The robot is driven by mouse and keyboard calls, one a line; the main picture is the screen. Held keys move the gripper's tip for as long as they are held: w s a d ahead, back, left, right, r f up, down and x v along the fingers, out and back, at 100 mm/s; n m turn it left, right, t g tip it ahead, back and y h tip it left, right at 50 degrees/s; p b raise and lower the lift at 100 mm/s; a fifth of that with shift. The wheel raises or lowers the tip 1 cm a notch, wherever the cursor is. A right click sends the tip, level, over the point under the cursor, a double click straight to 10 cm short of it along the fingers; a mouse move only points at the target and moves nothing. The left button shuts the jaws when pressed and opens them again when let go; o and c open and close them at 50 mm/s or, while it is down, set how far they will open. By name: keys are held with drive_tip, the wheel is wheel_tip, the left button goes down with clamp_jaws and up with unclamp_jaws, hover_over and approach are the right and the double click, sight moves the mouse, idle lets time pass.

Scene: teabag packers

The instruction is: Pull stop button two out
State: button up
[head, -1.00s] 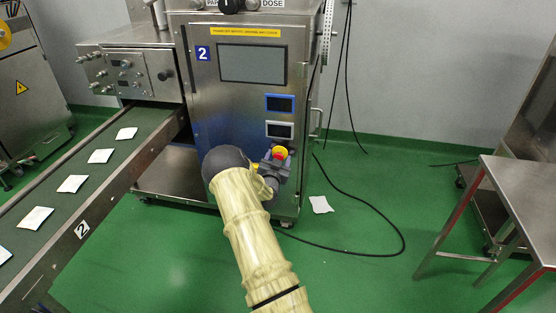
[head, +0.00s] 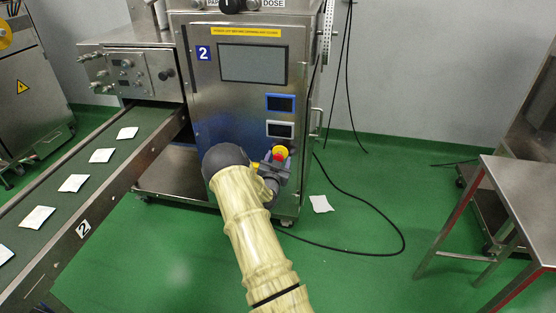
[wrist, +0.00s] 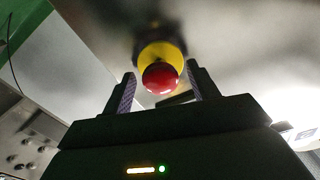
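Stop button two is a red mushroom button (head: 280,152) on a yellow base, low on the front of the steel machine (head: 240,120) marked with a blue 2. In the wrist view the red button (wrist: 160,78) sits in front of its yellow collar (wrist: 158,55). My gripper (wrist: 162,92) is open, with one finger on each side of the button. Gaps show between the fingers and the red cap. In the head view my gripper (head: 273,166) is at the button, and my forearm and wrist hide part of the machine's lower front.
A conveyor (head: 110,185) with several white teabag packets runs along the left. A black cable (head: 385,252) and a white packet (head: 321,204) lie on the green floor to the right. A steel table (head: 520,185) stands at the far right.

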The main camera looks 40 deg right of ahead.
drive_tip(key=p+v, duration=0.4)
drive_tip(key=v, duration=1.3)
drive_tip(key=shift+s, duration=0.2)
drive_tip(key=shift+a, duration=0.15)
